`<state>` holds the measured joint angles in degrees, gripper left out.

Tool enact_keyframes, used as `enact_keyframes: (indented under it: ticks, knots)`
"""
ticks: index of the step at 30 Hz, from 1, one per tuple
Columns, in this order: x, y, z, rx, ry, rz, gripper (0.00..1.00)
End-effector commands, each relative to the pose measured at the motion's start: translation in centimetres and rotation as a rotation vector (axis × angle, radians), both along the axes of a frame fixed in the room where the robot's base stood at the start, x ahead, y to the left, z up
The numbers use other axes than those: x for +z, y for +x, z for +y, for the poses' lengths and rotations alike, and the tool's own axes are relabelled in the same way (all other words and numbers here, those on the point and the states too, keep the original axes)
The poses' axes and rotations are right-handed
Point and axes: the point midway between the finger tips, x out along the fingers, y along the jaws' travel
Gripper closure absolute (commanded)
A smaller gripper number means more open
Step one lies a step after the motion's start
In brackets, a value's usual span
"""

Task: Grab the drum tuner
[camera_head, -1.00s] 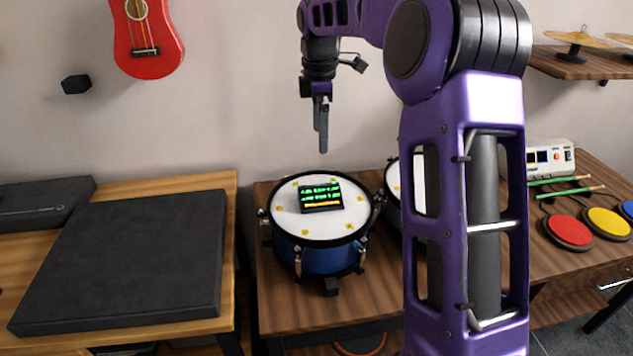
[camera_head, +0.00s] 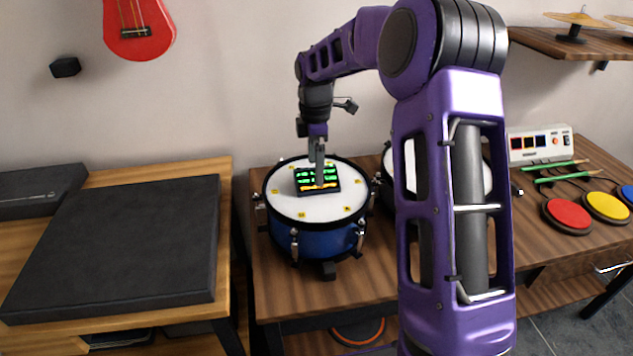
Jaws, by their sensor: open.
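The drum tuner (camera_head: 305,181) is a small dark box with a green and orange lit display. It lies on the white head of a blue drum (camera_head: 308,239) on the wooden table. My gripper (camera_head: 319,180) points down over the tuner, with its fingers in front of the right half of the display. The fingers overlap each other from this side, so the gap between them is hidden. The gripper is open, and I cannot tell whether the fingers touch the tuner.
A second drum (camera_head: 388,165) stands close on the right, partly hidden by my arm. A pad controller (camera_head: 538,143), green sticks (camera_head: 560,178) and coloured pads (camera_head: 567,215) are further right. A black case (camera_head: 120,250) lies on the left table. The wall is behind the drums.

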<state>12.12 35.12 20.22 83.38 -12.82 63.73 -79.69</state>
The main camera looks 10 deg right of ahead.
Motion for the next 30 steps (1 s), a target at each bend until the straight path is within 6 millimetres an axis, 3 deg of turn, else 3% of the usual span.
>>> enact_keyframes:
  ticks: [6, 14, 28, 30]
  knots:
    - [-3.6, 0.2, -0.4, 0.000, 0.001, 0.002, 0.00]
    - [-4.0, 0.2, -0.4, -0.001, 0.000, 0.000, 0.00]
    - [-4.0, 0.2, -0.4, -0.001, 0.000, 0.000, 0.81]
    - [-4.0, 0.2, -0.4, -0.001, 0.000, -0.001, 0.81]
